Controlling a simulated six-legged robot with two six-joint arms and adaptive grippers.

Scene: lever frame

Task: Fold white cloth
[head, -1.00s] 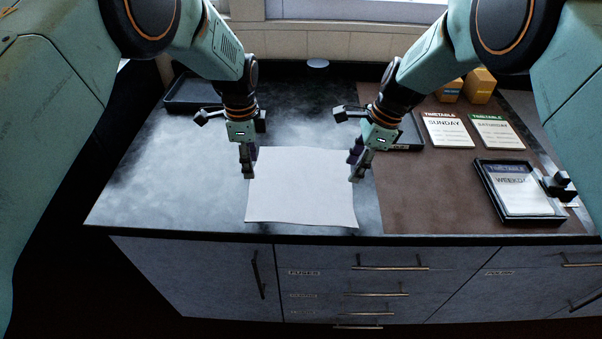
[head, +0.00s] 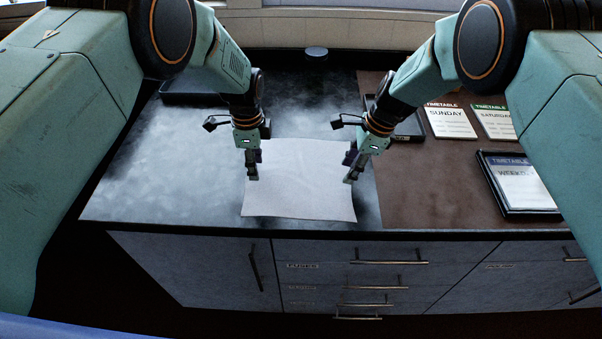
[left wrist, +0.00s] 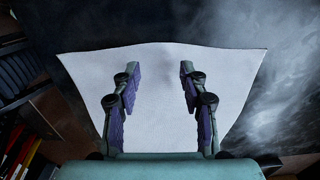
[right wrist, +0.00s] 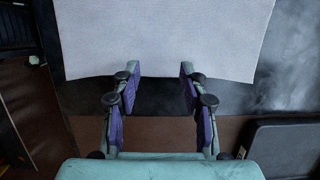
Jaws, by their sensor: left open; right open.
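The white cloth (head: 300,185) lies flat and spread out on the dark worktop, near its front edge. My left gripper (head: 252,174) is over the cloth's left side. In the left wrist view its open fingers (left wrist: 160,85) have the cloth (left wrist: 165,60) below and between them, with nothing held. My right gripper (head: 350,174) is at the cloth's right edge. In the right wrist view its open fingers (right wrist: 160,85) point toward the near edge of the cloth (right wrist: 165,35), with dark worktop between them. It holds nothing.
A brown mat (head: 425,205) covers the worktop's right part, with a Sunday card (head: 449,122), a Saturday card (head: 492,122) and a framed weekday timetable (head: 520,185). A dark tray (head: 185,92) is at the back left. The left worktop (head: 150,185) is clear.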

